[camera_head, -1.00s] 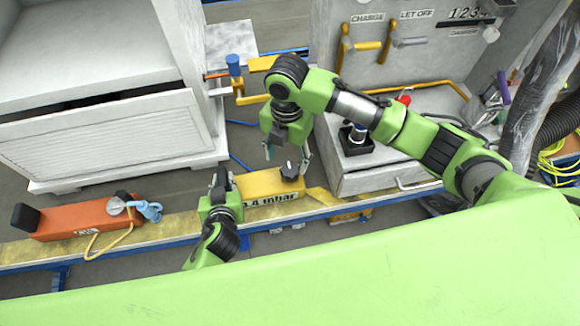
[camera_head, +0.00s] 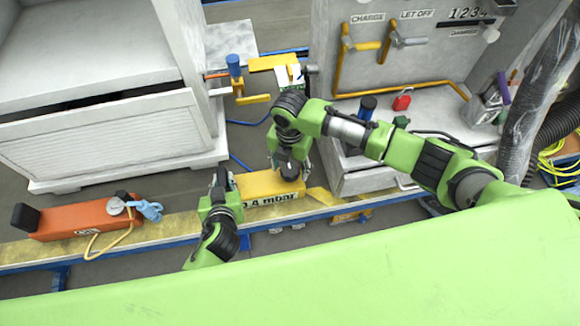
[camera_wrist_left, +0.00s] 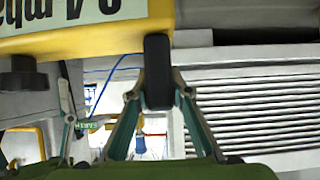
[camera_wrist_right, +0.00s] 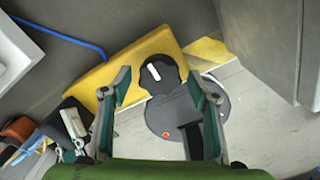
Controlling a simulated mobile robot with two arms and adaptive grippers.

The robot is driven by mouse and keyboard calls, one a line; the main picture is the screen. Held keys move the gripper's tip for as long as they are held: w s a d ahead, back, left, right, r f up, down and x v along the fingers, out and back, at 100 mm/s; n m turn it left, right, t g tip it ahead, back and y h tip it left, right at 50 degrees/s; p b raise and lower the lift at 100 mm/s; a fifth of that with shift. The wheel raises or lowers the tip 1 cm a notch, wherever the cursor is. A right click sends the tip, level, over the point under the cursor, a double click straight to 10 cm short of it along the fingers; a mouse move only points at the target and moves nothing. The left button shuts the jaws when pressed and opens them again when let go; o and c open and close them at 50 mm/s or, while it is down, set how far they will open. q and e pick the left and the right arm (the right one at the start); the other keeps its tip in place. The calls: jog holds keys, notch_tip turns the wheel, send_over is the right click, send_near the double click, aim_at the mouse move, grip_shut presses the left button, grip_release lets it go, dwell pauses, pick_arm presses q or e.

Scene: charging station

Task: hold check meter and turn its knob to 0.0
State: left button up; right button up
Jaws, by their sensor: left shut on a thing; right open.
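The check meter is a yellow box (camera_head: 262,186) lying on the rail, its front label partly legible as ".4 mbar". The label also shows upside down in the left wrist view (camera_wrist_left: 70,12). My left gripper (camera_head: 221,181) is shut on the black grip (camera_wrist_left: 158,75) at the meter's left end. The black knob with a white mark (camera_wrist_right: 160,74) is on the meter's right end. My right gripper (camera_head: 290,170) is open above the knob. In the right wrist view the knob appears between the open fingers (camera_wrist_right: 158,82); contact cannot be told.
An orange box (camera_head: 80,218) with a hose and blue clip lies on the rail to the left. A grey cabinet (camera_head: 110,140) stands behind it. A grey station with a red padlock (camera_head: 402,102) stands at the right. A blue-yellow clamp (camera_head: 236,75) is behind the meter.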

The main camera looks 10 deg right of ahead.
jog(key=shift+f, duration=0.1)
jog(key=c, duration=1.1)
